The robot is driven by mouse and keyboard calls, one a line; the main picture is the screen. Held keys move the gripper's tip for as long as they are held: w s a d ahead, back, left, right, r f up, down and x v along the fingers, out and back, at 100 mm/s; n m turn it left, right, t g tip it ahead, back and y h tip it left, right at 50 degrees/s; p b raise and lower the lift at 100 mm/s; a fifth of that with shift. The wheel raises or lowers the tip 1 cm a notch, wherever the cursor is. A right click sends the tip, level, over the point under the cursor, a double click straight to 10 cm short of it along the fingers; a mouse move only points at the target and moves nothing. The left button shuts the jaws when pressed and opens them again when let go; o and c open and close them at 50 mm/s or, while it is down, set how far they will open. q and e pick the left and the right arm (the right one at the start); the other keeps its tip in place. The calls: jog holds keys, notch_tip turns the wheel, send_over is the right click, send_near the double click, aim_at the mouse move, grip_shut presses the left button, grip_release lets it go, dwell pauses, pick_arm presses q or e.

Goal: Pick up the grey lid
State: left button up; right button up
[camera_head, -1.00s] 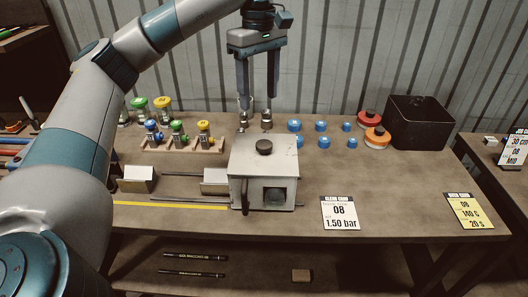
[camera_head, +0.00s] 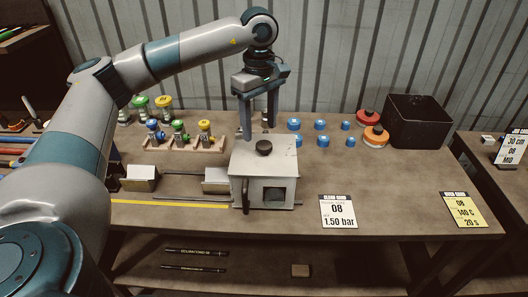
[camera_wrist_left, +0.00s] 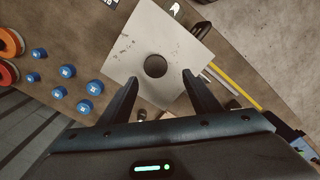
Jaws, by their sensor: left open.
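The grey lid (camera_head: 280,143) is the pale, scuffed square top of the small box-shaped machine (camera_head: 266,192) at the middle of the bench, with a round dark knob (camera_head: 264,148) on it. In the left wrist view the lid (camera_wrist_left: 178,42) lies ahead of the fingers, its knob (camera_wrist_left: 155,66) between their lines. My left gripper (camera_head: 258,135) is open and empty, pointing down above the back part of the lid. The wrist view also shows its two spread fingers (camera_wrist_left: 160,85). My right gripper does not show.
Several blue caps (camera_head: 320,125) stand right of the machine, with red and orange round pieces (camera_head: 376,137) and a black bin (camera_head: 418,122) beyond. A wooden rack (camera_head: 184,144) with coloured fittings is at left.

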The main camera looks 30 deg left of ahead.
aim_at(264, 144)
pick_arm(q)
jog(key=shift+d+f+p, duration=0.15)
jog(key=shift+f+p, duration=0.25)
jog(key=shift+p, duration=0.1)
jog(key=f, duration=0.1)
jog(key=f+p, duration=0.2)
jog(key=shift+w+d+f, duration=0.25)
jog(key=shift+d+f, duration=0.05)
jog(key=shift+f, duration=0.4)
jog(key=shift+c, duration=0.6)
jog(key=c, duration=1.2)
jog(key=shift+o, duration=0.2)
jog(key=shift+r, duration=0.2)
